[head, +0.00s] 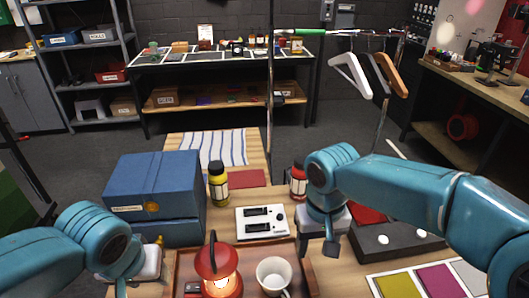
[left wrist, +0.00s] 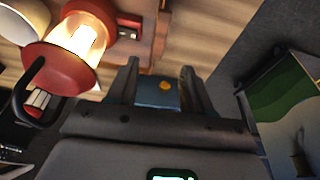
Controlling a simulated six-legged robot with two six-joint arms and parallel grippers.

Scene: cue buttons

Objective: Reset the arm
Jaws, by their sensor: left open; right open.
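My right gripper (head: 322,242) hangs fingers down over the wooden table, just left of a dark box (head: 390,243) with white round buttons and a red top part (head: 369,213). My right arm hides part of that box. Its jaws are open, and I see nothing held. My left gripper (head: 140,272) is low at the left of the head view, in front of the blue box (head: 152,183). In the left wrist view its two fingers (left wrist: 160,70) stand apart, with nothing gripped. A blue surface with a yellow dot (left wrist: 166,86) shows beyond the gap.
A lit red lantern (head: 218,268) and a white mug (head: 273,274) stand on a tray between the arms. Behind them are a white two-slot device (head: 262,223), a yellow bottle (head: 218,186) and a red bottle (head: 298,184). Coloured cards (head: 437,280) lie front right.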

